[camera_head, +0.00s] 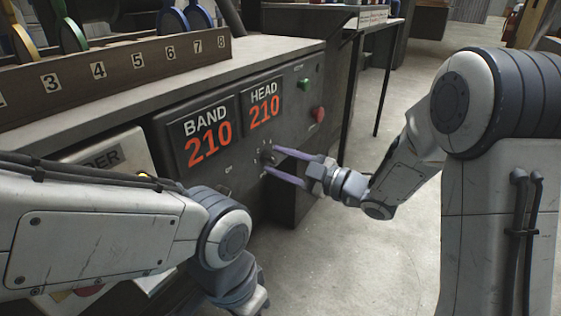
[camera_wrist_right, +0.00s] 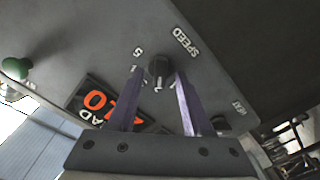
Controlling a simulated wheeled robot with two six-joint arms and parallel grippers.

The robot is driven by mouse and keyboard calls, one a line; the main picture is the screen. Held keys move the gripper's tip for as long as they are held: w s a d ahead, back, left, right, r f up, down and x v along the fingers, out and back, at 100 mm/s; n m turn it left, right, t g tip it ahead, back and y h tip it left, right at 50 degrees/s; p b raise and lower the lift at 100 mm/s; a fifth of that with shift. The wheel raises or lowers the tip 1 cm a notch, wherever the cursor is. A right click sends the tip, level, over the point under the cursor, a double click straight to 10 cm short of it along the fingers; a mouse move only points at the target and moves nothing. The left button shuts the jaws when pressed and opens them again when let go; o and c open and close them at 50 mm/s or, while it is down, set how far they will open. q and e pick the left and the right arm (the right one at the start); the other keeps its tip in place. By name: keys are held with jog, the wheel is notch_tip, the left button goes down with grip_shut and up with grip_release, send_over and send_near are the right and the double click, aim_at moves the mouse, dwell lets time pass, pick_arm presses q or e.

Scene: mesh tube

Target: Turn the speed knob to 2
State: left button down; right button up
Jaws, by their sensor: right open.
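The speed knob (camera_wrist_right: 159,68) is a small dark knob on the grey panel, beside the SPEED label (camera_wrist_right: 186,42) in the right wrist view. In the head view the knob (camera_head: 267,154) is small, below the HEAD display. Pale digits ring it; a 5 shows on one side, but I cannot tell where its pointer stands. My right gripper (camera_wrist_right: 159,76) is open, its purple fingers on either side of the knob, with no clear contact visible. It also shows in the head view (camera_head: 272,161). My left gripper (camera_head: 258,299) is low in the head view, its fingertips hidden or cut off.
The BAND display (camera_head: 207,133) and HEAD display (camera_head: 263,104) both read 210. A green button (camera_head: 304,85) and a red button (camera_head: 318,113) are to the right. A second knob (camera_wrist_right: 220,124) sits by the HEAT label. The floor right of the machine is clear.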

jog(key=p+v, duration=0.3)
jog(key=v, duration=0.7)
jog(key=shift+s+d, duration=0.15)
jog(key=w+a+m+h+p, duration=0.2)
jog(key=w+a+h, duration=0.1)
jog(key=h, duration=0.2)
jog(key=s+a+r+m+g+h+p, duration=0.15)
jog(key=s+m+g+h+p, duration=0.3)
jog(key=s, duration=0.95)
jog(key=s+r+m+g+h+p, duration=0.25)
jog(key=s+m+g+h, duration=0.3)
jog(key=s, duration=0.85)
notch_tip(320, 180, up, 36)
jog(key=y+p, duration=0.1)
jog(key=p, duration=3.5)
jog(key=shift+p, duration=0.4)
